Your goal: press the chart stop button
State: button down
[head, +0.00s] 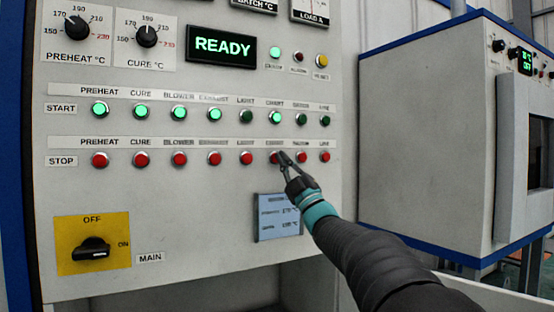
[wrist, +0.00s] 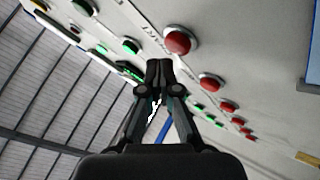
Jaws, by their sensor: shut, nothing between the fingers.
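The control panel has a row of red stop buttons under a row of green start buttons. The chart stop button (head: 273,157) is a red button in a metal ring, its right side partly covered by my gripper. My gripper (head: 284,156) is shut and empty, its tip in front of the panel at that button's right edge. In the wrist view, the closed fingertips (wrist: 158,66) are beside the nearest red button (wrist: 180,40), which appears to be the chart stop. I cannot tell whether they touch it. The chart start button (head: 275,117) above is lit green.
Neighbouring stop buttons, light (head: 246,157) and the one to the right (head: 302,157), sit close by. The green display (head: 221,47) reads READY. The yellow main switch plate (head: 92,243) is lower left. An oven-like cabinet (head: 425,140) stands right.

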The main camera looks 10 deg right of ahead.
jog(key=shift+w, duration=0.15)
dwell(0.4)
jog(key=shift+w+a, duration=0.1)
jog(key=shift+w, duration=0.15)
jog(key=shift+w+a, duration=0.15)
jog(key=shift+w, duration=0.3)
dwell(0.8)
jog(key=shift+b, duration=0.35)
jog(key=shift+s+d+b, duration=0.3)
jog(key=shift+s+b, duration=0.55)
